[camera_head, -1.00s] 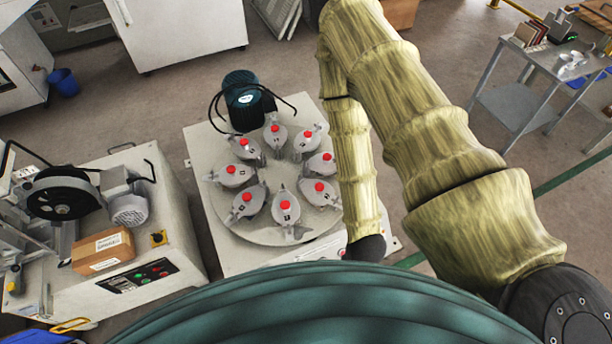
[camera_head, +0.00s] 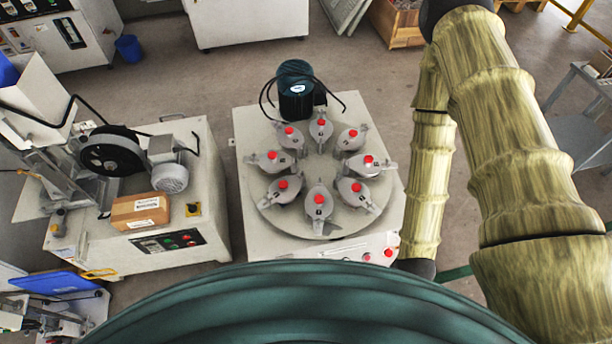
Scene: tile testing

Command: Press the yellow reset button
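No button can be clearly made out as the yellow reset button. A small yellow box with a dark top (camera_head: 193,209) sits on the left machine (camera_head: 205,240), right of a cardboard box. That machine's black control panel (camera_head: 168,242) has small red and green buttons. The round-table machine (camera_head: 250,125) has red buttons (camera_head: 389,252) on its front edge, partly hidden by my body. My bamboo-textured arm hangs at the right, and its lower end goes out of sight behind my body. My gripper is not visible.
Several grey fixtures with red knobs ring the turntable (camera_head: 335,170), with a dark motor (camera_head: 296,90) behind. A cardboard box (camera_head: 140,211) and a black wheel (camera_head: 112,152) are on the left machine. A narrow floor gap separates the machines. A grey cart (camera_head: 585,130) stands at right.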

